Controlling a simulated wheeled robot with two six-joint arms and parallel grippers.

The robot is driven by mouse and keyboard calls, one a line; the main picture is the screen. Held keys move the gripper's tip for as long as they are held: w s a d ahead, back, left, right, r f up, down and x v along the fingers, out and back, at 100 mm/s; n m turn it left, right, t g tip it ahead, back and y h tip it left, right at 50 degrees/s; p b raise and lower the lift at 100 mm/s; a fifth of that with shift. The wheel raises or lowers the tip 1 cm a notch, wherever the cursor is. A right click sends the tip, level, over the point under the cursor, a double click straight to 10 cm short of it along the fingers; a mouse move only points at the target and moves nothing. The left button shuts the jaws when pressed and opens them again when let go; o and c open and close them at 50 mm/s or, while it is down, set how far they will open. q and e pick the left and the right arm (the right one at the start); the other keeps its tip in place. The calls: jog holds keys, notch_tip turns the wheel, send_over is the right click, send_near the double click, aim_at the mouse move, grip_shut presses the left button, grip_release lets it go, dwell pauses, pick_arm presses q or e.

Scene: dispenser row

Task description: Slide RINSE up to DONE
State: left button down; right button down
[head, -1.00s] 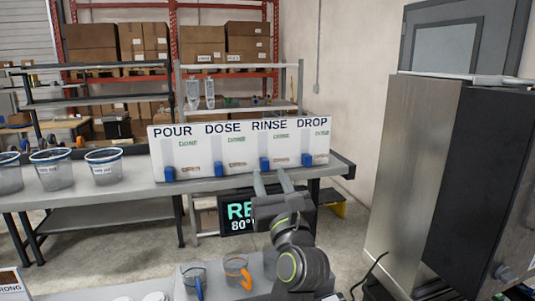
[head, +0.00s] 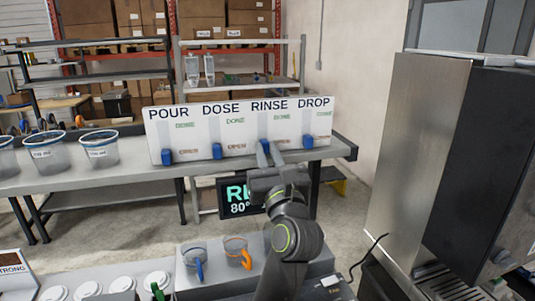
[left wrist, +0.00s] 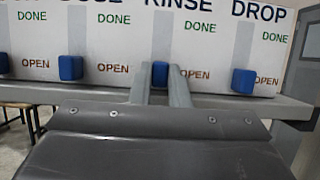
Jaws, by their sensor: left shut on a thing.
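The white board (head: 240,116) carries four columns headed POUR, DOSE, RINSE and DROP, with DONE marked high and OPEN low. The blue RINSE slider (left wrist: 159,75) sits low in its slot, level with OPEN. My left gripper (head: 269,147) reaches the board at RINSE; in the left wrist view its two fingers (left wrist: 161,79) are on either side of this slider, shut on it. The fingers partly hide the slider. The blue POUR slider (head: 167,157), DOSE slider (head: 217,151) and DROP slider (head: 307,141) also sit low. My right gripper is not in view.
The board stands on a grey bench (head: 125,178) with clear tubs (head: 99,150) at its left. A dark sign (head: 237,197) hangs below. Two cups (head: 236,251) stand on the near counter. A steel machine (head: 412,160) stands at the right.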

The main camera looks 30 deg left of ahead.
pick_arm(q)
jog(key=shift+r, duration=0.1)
jog(key=shift+r+p, duration=0.65)
notch_tip(320, 180, up, 5)
jog(key=p, duration=0.4)
jog(key=shift+f, duration=0.15)
jog(key=c, duration=1.4)
grip_release()
jog(key=shift+o, duration=0.2)
jog(key=shift+f, duration=0.1)
